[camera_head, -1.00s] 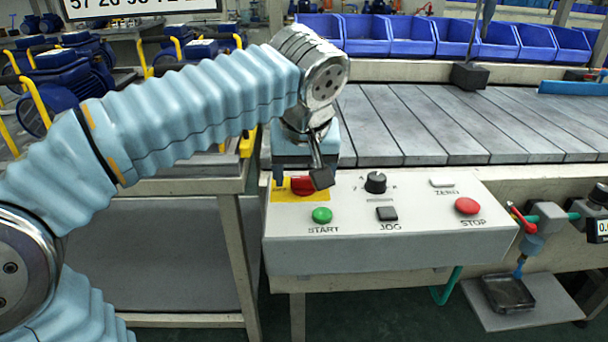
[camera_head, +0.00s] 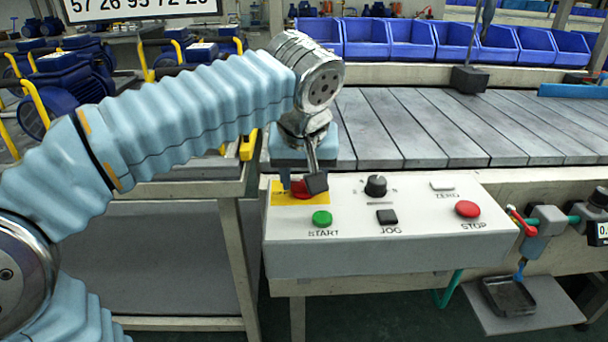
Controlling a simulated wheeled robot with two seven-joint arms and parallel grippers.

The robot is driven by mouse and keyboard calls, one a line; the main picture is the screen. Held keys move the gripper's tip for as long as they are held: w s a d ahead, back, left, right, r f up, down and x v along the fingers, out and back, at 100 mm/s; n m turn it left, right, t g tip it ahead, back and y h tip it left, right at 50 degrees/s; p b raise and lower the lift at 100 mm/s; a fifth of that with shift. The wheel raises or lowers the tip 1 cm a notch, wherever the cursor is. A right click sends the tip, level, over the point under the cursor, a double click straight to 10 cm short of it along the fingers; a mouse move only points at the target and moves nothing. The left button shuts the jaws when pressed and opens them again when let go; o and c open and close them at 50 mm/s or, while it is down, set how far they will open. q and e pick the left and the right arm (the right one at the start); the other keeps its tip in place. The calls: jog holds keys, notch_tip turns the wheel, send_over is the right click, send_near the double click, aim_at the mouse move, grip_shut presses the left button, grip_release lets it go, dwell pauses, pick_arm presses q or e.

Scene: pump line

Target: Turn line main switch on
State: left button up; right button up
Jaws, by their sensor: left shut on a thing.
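The line main switch (camera_head: 299,189) is a red rotary handle on a yellow plate (camera_head: 317,199) at the left of the sloped control panel (camera_head: 365,258). My left gripper (camera_head: 303,186) comes down over the switch from above and is shut on its red handle. A dark finger covers the right part of the handle, so its exact angle is hard to read. My right gripper is not in view.
The panel also carries a green START button (camera_head: 322,218), a black JOG button (camera_head: 387,216), a black knob (camera_head: 376,186), a ZERO button (camera_head: 442,184) and a red STOP button (camera_head: 467,208). A slatted conveyor (camera_head: 430,125) lies behind.

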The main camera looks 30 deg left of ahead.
pick_arm(q)
jog(key=m+h, duration=0.1)
jog(key=m, duration=0.2)
jog(key=shift+a+m+t, duration=0.15)
jog(key=shift+m+t, duration=0.15)
jog(key=shift+t, duration=0.1)
jog(key=m+h+p, duration=0.1)
jog(key=m+h, duration=0.1)
jog(key=m, duration=0.2)
jog(key=shift+a+r+m, duration=0.1)
jog(key=shift+m, duration=0.2)
jog(key=m+h, duration=0.1)
jog(key=m, duration=0.1)
jog(key=m+g+h+p, duration=0.1)
jog(key=m, duration=0.2)
jog(key=shift+w+a, duration=0.1)
jog(key=shift+a+m+g+h+p, duration=0.1)
jog(key=shift+m+g+h+p, duration=0.45)
jog(key=shift+m, duration=1.45)
jog(key=o, duration=1.1)
jog(key=shift+c, duration=0.2)
